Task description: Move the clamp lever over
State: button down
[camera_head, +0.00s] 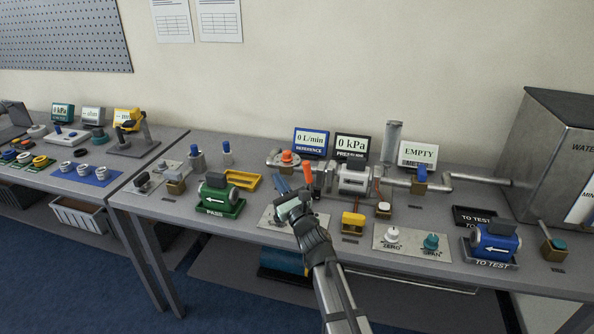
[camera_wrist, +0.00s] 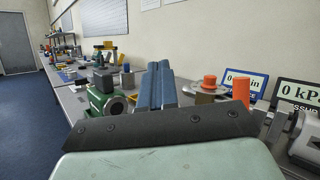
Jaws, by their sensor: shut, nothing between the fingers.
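An upright lever with an orange grip (camera_head: 308,174), which looks like the clamp lever, stands at the left end of the silver pipe meter (camera_head: 354,181). The grip also shows in the wrist view (camera_wrist: 241,92), right of my fingers. My gripper (camera_head: 281,181) is just left of the lever, with its blue fingers pointing away toward the wall. In the wrist view the two fingers (camera_wrist: 158,66) lie side by side, shut and empty. A gap shows between them and the orange grip. The lever's foot is partly hidden by my gripper.
An orange knob (camera_head: 288,156) sits on the pipe behind my fingers. A green meter (camera_head: 217,196) and a yellow tray (camera_head: 244,180) are on the left. A yellow block (camera_head: 352,222) and a plate with two knobs (camera_head: 410,243) are on the right. Displays (camera_head: 352,147) line the back.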

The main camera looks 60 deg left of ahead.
jog(key=s+a+r+n+g+h, duration=0.4)
jog(key=s+a+r+n, duration=0.3)
jog(key=s+n, duration=0.45)
jog(key=s+a+r+n+g+h, duration=0.45)
jog(key=s+a+n, duration=0.5)
jog(key=s, duration=0.35)
jog(key=w+f+n+t+h, duration=0.1)
jog(key=w+f+t+h, duration=0.1)
jog(key=w+t, duration=0.1)
jog(key=w+a+f+n+t+h, duration=0.1)
jog(key=w+f+n+t+h, duration=0.1)
jog(key=w+f, duration=0.1)
jog(key=w+f+n+t+h, duration=0.2)
jog(key=w+f+t, duration=0.1)
jog(key=w, duration=0.2)
jog(key=shift+a+t, duration=0.25)
jog(key=shift+t, duration=0.1)
jog(key=w+d+t+h, duration=0.2)
jog(key=w+t+h, duration=0.15)
jog(key=w, duration=0.35)
jog(key=t+h, duration=0.3)
jog(key=t, duration=0.2)
send_near(309, 180)
jog(key=shift+m, duration=0.3)
jog(key=shift+w+a+f, duration=1.55)
jog(key=shift+a+f, duration=0.05)
jog(key=shift+a, duration=0.1)
